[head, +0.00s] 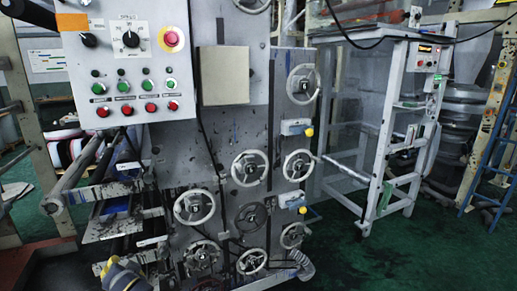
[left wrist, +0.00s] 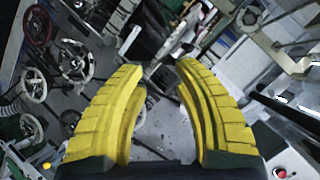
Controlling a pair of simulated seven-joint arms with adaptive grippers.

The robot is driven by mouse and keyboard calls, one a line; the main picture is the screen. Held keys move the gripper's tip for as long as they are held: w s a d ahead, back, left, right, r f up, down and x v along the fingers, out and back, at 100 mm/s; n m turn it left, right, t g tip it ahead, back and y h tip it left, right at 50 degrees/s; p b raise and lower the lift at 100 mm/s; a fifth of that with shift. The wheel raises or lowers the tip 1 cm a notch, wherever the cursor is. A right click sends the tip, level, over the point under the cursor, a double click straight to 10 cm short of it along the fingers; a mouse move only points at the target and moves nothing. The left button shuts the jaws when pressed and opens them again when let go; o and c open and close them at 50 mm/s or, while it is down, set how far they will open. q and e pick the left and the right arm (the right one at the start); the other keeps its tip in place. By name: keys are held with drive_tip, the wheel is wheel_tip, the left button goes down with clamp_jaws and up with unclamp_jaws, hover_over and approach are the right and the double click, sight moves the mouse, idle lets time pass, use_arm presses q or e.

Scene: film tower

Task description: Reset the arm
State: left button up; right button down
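My left gripper (left wrist: 162,105) shows in the left wrist view as two curved yellow fingers with a gap between them. It is open and nothing is held between the fingertips. In the head view a yellow and grey part of my left gripper (head: 125,274) shows at the bottom left, cut off by the frame edge. It is in front of the lower rollers of the machine. My right gripper is in neither view.
A grey machine with several handwheels (head: 194,206) stands close ahead. Its control panel (head: 127,60) with red and green buttons juts out at upper left. A white frame (head: 388,130) stands to the right. The green floor (head: 400,255) at lower right is clear.

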use_arm(q)
drive_tip(key=s+d+f+m+g+h, duration=0.1)
drive_tip(key=s+d+f+m, duration=0.15)
drive_tip(key=s+f, duration=0.5)
drive_tip(key=s+d+f+m+g+h, duration=0.1)
drive_tip(key=s+d+f, duration=0.25)
drive_tip(key=s, duration=0.75)
drive_tip(key=s+d+f+m+g+h, duration=0.1)
drive_tip(key=s+d+f+m, duration=0.1)
drive_tip(key=s+f, duration=0.65)
drive_tip(key=s+d+f+n+g+h, duration=0.1)
drive_tip(key=s+d+f+h, duration=0.15)
drive_tip(key=f, duration=1.25)
drive_tip(key=s+d+f+g+h, duration=0.1)
drive_tip(key=s+d+f+g, duration=0.2)
drive_tip(key=f, duration=1.3)
drive_tip(key=s+f+n+g+h, duration=0.1)
drive_tip(key=s+f+n, duration=0.2)
drive_tip(key=s+f, duration=1.6)
drive_tip(key=shift+s+d+f+g, duration=0.15)
drive_tip(key=shift+s+d+g, duration=0.15)
drive_tip(key=shift+s, duration=0.7)
drive_tip(key=shift+h, duration=0.25)
